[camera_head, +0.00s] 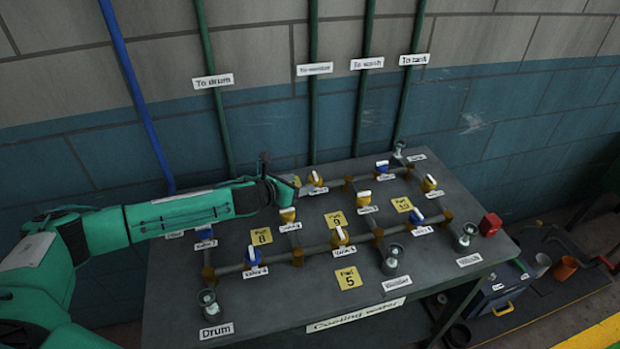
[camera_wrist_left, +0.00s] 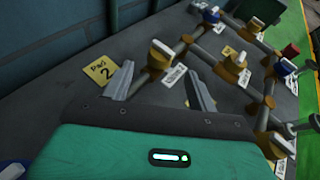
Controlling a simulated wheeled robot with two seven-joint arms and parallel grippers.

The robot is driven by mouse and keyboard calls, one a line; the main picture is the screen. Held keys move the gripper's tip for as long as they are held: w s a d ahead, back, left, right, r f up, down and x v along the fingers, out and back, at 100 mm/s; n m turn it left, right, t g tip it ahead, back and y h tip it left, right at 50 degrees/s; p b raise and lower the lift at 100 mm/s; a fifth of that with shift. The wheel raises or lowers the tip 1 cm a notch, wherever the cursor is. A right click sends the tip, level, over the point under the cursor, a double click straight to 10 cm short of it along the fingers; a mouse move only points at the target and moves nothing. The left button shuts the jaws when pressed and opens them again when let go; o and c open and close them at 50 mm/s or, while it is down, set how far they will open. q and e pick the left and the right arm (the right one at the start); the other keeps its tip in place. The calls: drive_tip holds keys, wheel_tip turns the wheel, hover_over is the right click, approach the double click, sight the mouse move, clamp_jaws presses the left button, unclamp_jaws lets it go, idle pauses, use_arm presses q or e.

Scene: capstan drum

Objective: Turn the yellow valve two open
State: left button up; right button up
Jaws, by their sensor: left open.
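A yellow valve with a white handle bar (camera_head: 315,178) stands on the pipe near the back of the bench, just right of my left gripper (camera_head: 281,178). A yellow valve (camera_wrist_left: 160,54) also stands ahead of the two fingers in the left wrist view, near the yellow Pad 2 label (camera_wrist_left: 101,71). My left gripper (camera_wrist_left: 160,84) is open, with nothing between its fingers. It appears apart from the valve. The small valve tags are too small to read for certain. My right gripper is not in view.
Other yellow valves (camera_head: 340,236) and blue valves (camera_head: 253,257) stand close by on the pipes of the dark bench (camera_head: 262,307). A yellow valve (camera_head: 288,215) stands just in front of my left gripper. A red box (camera_head: 490,224) sits at the right edge.

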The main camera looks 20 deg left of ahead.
sight(312, 180)
use_arm(q)
drive_tip(key=x, duration=0.4)
drive_tip(key=shift+w+d+f, duration=0.1)
drive_tip(key=shift+w+d, duration=0.1)
drive_tip(key=shift+w, duration=0.15)
drive_tip(key=shift+w+d+f+p, duration=0.2)
drive_tip(key=shift+w+f+p, duration=0.1)
drive_tip(key=shift+w, duration=0.15)
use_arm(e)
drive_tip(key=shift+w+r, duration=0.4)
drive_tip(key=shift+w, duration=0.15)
use_arm(q)
drive_tip(key=shift+c, duration=0.2)
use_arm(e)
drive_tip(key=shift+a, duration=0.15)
use_arm(q)
drive_tip(key=c, duration=0.9)
drive_tip(key=shift+c, duration=0.2)
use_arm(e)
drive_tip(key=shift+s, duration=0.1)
